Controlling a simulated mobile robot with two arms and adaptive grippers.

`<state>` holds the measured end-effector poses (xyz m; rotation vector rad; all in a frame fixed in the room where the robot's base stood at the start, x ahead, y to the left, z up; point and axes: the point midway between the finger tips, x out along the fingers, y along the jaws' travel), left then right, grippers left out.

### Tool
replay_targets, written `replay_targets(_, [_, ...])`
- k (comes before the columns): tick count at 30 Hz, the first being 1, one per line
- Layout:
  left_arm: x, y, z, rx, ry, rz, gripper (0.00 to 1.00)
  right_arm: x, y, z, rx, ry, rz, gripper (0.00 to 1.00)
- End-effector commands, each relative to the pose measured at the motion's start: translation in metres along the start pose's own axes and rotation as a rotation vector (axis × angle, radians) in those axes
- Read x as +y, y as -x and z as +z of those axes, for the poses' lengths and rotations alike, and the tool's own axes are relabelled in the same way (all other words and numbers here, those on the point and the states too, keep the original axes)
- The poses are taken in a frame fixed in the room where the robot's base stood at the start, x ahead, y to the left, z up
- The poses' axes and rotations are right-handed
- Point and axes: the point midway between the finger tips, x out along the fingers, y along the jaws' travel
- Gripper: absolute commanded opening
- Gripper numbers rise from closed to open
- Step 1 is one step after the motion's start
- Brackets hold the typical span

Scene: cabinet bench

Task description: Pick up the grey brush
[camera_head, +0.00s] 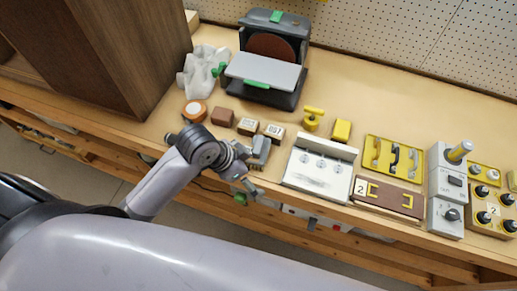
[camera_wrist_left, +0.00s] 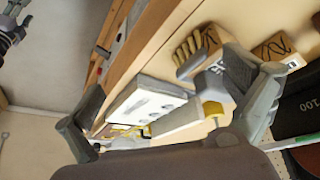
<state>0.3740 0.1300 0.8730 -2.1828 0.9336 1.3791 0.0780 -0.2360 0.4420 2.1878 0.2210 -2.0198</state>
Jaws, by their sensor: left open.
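The grey brush (camera_head: 261,148) lies near the bench's front edge, between small lettered blocks and a white panel. In the left wrist view its tan bristles (camera_wrist_left: 187,48) and part of its grey body (camera_wrist_left: 196,63) show; one finger hides some of it. My left gripper (camera_head: 247,170) is open at the bench edge, just left of and in front of the brush. In the left wrist view its two fingers (camera_wrist_left: 165,85) stand wide apart with nothing held between them. I cannot tell whether a finger touches the brush. A jointed grey part, probably my right gripper (camera_wrist_left: 12,28), shows at the upper left there.
Lettered blocks (camera_head: 273,132) stand close behind the brush. The white panel (camera_head: 320,168) is close on its right. A brown block (camera_head: 222,116), an orange-and-white roll (camera_head: 195,111) and a sander (camera_head: 268,70) are farther back. Open floor lies before the bench.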

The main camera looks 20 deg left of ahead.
Motion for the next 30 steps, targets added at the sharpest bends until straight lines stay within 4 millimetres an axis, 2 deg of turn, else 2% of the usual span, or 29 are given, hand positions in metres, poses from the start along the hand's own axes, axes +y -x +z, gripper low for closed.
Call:
replay_targets(5, [-0.019,0.021,-0.035,0.000,-0.260,0.075,1.00,-0.001,0.003,0.003,-0.006,0.000,-0.001,0.49])
replay_targets(9, [-0.049,0.047,-0.053,-0.035,-0.474,0.152,1.00,0.000,0.003,-0.004,0.005,0.000,0.000,0.49])
replay_targets(15, [-0.092,0.100,-0.065,-0.071,-0.630,0.235,1.00,0.001,0.004,-0.014,0.020,0.000,0.001,0.49])
replay_targets(20, [-0.109,0.127,-0.069,-0.070,-0.667,0.269,1.00,0.001,0.004,-0.015,0.021,0.000,0.002,0.49])
replay_targets(23, [-0.110,0.130,-0.069,-0.068,-0.674,0.280,1.00,0.001,0.005,-0.014,0.020,0.000,0.002,0.49])
replay_targets(25, [-0.108,0.124,-0.068,-0.068,-0.674,0.284,1.00,0.001,0.007,-0.013,0.018,0.000,0.001,0.49])
replay_targets(30, [-0.098,0.091,-0.064,-0.067,-0.674,0.287,1.00,0.001,0.015,-0.011,0.014,0.000,0.001,0.49])
